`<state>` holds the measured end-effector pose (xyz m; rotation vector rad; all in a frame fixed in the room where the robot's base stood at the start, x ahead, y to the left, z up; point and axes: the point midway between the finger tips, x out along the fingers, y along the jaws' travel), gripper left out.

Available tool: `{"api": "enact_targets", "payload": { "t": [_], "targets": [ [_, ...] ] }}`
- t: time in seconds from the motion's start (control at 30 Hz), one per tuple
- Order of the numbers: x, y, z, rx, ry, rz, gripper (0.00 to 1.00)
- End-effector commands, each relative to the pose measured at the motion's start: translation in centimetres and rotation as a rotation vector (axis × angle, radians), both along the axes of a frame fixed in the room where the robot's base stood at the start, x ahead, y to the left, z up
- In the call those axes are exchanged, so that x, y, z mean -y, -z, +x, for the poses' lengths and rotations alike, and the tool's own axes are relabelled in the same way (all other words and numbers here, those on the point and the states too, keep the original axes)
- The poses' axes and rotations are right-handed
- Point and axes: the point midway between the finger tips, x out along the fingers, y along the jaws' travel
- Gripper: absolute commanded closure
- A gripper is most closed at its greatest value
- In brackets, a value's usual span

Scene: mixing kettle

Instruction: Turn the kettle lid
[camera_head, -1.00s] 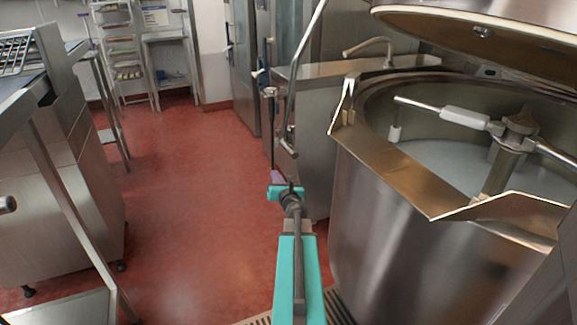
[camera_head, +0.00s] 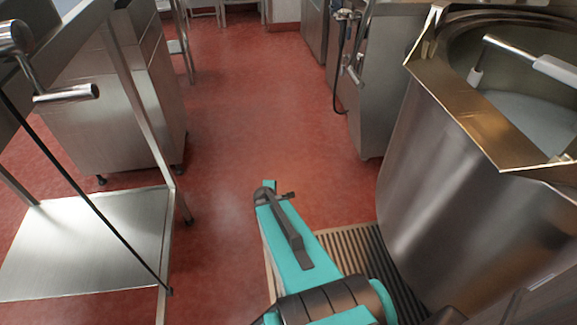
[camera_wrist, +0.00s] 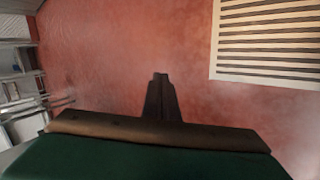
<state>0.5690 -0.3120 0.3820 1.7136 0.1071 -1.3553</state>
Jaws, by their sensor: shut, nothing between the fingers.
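The steel mixing kettle (camera_head: 465,205) stands at the right of the head view, its brass-coloured rim and pouring lip at the top. Inside it a mixer arm with a white sleeve (camera_head: 555,68) shows above pale contents. The kettle lid is outside both current views. My gripper (camera_wrist: 160,77) shows in the wrist view as dark fingers together, with nothing between them, above the red floor. My teal arm reaches low in front of the kettle's left side, apart from it in the picture. The kettle does not show in the wrist view.
A slatted floor grate (camera_head: 350,250) lies by the kettle's base and also shows in the wrist view (camera_wrist: 268,40). A steel table with a lower shelf (camera_head: 85,240) stands at the left. Red floor (camera_head: 250,110) is clear between. A steel cabinet (camera_head: 385,90) stands behind the kettle.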

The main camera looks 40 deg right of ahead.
Motion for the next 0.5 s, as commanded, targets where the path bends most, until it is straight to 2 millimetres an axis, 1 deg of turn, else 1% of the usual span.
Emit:
{"api": "enact_targets", "payload": {
  "t": [0.03, 0.07, 0.1, 0.17, 0.2, 0.27, 0.3, 0.37, 0.4, 0.47, 0.5],
  "targets": [
    [-2.4, 1.4, -0.9, -0.022, 0.038, 0.051, 1.0],
    [-3.6, 2.2, -1.5, -0.034, 0.067, 0.082, 1.0],
    [-5.3, 3.1, -2.3, -0.054, 0.105, 0.122, 1.0],
    [-7.7, 4.5, -3.7, -0.085, 0.165, 0.177, 1.0],
    [-9.4, 5.4, -4.7, -0.108, 0.204, 0.211, 1.0],
    [-11.9, 6.6, -6.3, -0.145, 0.265, 0.259, 1.0],
    [-13.5, 7.4, -7.5, -0.172, 0.307, 0.289, 1.0],
    [-15.8, 8.3, -9.3, -0.213, 0.369, 0.327, 1.0],
    [-17.4, 8.9, -10.6, -0.244, 0.413, 0.35, 1.0],
    [-19.7, 9.7, -12.6, -0.289, 0.477, 0.379, 1.0],
    [-21.2, 10.1, -14.0, -0.321, 0.519, 0.395, 1.0]
  ]
}}
